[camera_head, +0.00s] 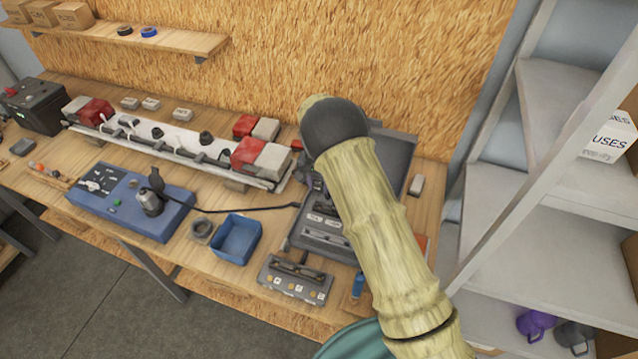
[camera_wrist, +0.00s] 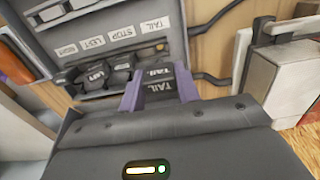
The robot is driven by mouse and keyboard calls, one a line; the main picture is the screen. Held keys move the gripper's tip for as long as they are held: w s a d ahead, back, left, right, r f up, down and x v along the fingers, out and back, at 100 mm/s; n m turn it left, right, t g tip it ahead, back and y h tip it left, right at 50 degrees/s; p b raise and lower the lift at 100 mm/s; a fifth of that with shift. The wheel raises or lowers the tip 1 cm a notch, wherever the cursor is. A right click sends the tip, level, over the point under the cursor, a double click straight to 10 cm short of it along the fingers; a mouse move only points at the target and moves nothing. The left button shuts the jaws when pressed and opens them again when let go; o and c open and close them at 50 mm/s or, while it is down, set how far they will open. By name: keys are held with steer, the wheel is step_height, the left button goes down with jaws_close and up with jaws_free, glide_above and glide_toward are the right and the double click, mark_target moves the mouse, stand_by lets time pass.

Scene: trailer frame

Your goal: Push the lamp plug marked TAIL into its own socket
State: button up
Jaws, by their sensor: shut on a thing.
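My gripper (camera_wrist: 160,92) has purple fingers and is shut on the black TAIL plug (camera_wrist: 158,88), whose white lettering shows between them. The grey socket box (camera_wrist: 105,48) is just beyond, with upside-down white labels. The TAIL label (camera_wrist: 152,24) is at the right of the row, beside the STOP label (camera_wrist: 122,32). Dark plugs or sockets, one lettered LEFT (camera_wrist: 96,73), sit left of the held plug. I cannot tell whether the TAIL plug is in its socket. In the head view the box (camera_head: 322,232) is partly behind my arm, which hides my gripper.
A blue tester (camera_head: 120,200) and a blue open bin (camera_head: 238,239) stand left of the box. A small grey block with knobs (camera_head: 296,282) is at the bench front. The lamp board (camera_head: 165,135) runs behind. A metal shelf (camera_head: 560,195) stands right.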

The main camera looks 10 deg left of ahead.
mark_target(319, 194)
steer(key=shift+f+b, duration=0.8)
steer(key=shift+f, duration=0.7)
steer(key=shift+f+b, duration=0.35)
steer(key=shift+f, duration=0.1)
steer(key=shift+f, duration=0.1)
steer(key=shift+f+b, duration=0.35)
steer(key=shift+f, duration=0.1)
steer(key=shift+f, duration=0.15)
steer(key=shift+f+b, duration=0.45)
steer(key=shift+f+b, duration=0.3)
steer(key=shift+f, duration=0.2)
stand_by(0.3)
